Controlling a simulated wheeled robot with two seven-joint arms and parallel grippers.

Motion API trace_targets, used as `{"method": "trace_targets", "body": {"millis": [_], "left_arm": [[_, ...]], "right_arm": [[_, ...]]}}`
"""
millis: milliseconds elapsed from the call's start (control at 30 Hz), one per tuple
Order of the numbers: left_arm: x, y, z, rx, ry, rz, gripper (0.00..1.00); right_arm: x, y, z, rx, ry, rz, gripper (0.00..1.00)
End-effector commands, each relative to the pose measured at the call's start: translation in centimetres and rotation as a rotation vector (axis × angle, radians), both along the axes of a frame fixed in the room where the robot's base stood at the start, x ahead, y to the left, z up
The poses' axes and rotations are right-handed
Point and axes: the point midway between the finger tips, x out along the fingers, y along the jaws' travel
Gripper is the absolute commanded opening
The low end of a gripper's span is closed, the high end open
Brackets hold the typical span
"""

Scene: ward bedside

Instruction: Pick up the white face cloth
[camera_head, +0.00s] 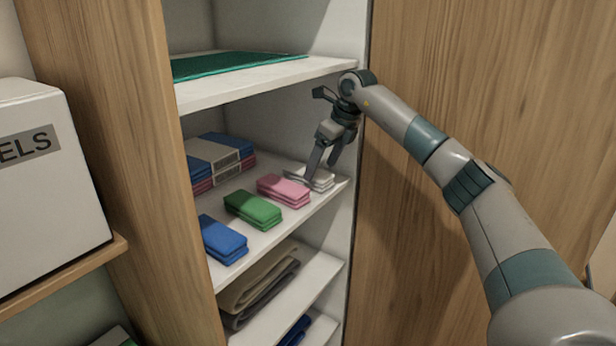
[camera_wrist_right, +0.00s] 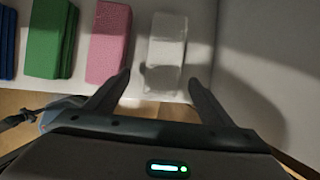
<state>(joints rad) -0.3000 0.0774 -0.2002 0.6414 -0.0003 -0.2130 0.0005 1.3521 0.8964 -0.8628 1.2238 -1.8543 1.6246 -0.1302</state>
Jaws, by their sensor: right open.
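The white face cloth (camera_head: 319,180) lies folded at the right end of a row of folded cloths on the middle shelf, near the cabinet's side wall. In the right wrist view the white cloth (camera_wrist_right: 166,50) lies ahead of the gripper, roughly between the lines of its two fingers. My right gripper (camera_head: 321,172) is open and empty, with its fingers pointing down close to the white cloth. It also shows in the right wrist view (camera_wrist_right: 160,84). I cannot tell whether a finger touches the cloth. My left gripper is not in view.
A pink cloth (camera_head: 283,191) lies just left of the white one, then a green cloth (camera_head: 253,209) and a blue cloth (camera_head: 222,239). Stacked packs (camera_head: 219,158) stand behind. The upper shelf (camera_head: 270,77) overhangs, and the side wall (camera_wrist_right: 268,60) is close on the right.

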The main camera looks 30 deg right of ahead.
Motion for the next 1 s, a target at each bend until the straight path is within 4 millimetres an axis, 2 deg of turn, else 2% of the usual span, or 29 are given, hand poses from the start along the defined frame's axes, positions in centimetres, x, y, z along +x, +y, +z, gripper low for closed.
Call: {"method": "trace_targets", "body": {"millis": [200, 400, 900, 933, 1000], "left_arm": [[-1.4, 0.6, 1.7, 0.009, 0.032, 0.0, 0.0], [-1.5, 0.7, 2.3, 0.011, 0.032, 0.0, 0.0], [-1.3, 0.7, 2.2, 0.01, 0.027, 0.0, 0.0], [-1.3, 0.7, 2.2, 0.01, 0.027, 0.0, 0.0], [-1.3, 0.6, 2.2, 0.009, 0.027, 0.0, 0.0]], "right_arm": [[1.3, 0.0, -1.9, 0.001, 0.005, -0.001, 0.75], [2.0, 0.3, -3.8, 0.0, 0.003, 0.0, 0.75], [2.1, 0.3, -4.1, 0.0, 0.001, 0.0, 0.75], [2.1, 0.3, -4.1, 0.0, 0.001, 0.0, 0.73], [2.1, 0.3, -4.1, 0.0, 0.001, 0.0, 0.56]]}}
